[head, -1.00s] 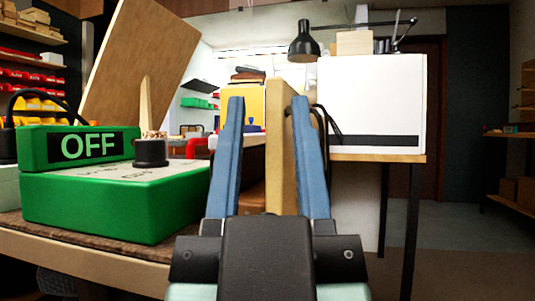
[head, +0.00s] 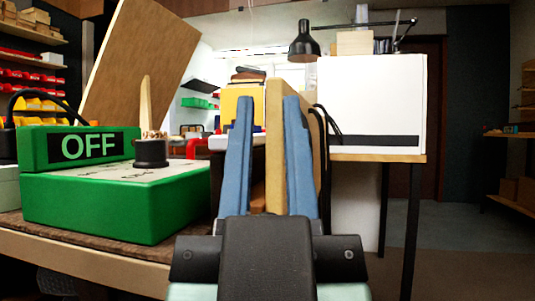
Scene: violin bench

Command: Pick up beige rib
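A tall beige piece (head: 275,150), which looks like the beige rib, stands upright just right of centre in the head view. Its narrow edge faces me and its broad side turns away to the right. My gripper (head: 267,101) has two blue fingers, one on each side of that narrow edge. The fingers are partly closed. A gap shows between the left finger and the piece. The right finger overlaps its right side in the picture; I cannot tell whether they touch. The lower end of the piece is hidden behind my gripper.
A green box (head: 115,205) with an OFF sign (head: 88,147) and a black holder (head: 151,153) stands on the bench at left. A tilted brown board (head: 140,65) rises behind. A white cabinet (head: 372,95) stands on a table at right. The floor at far right is clear.

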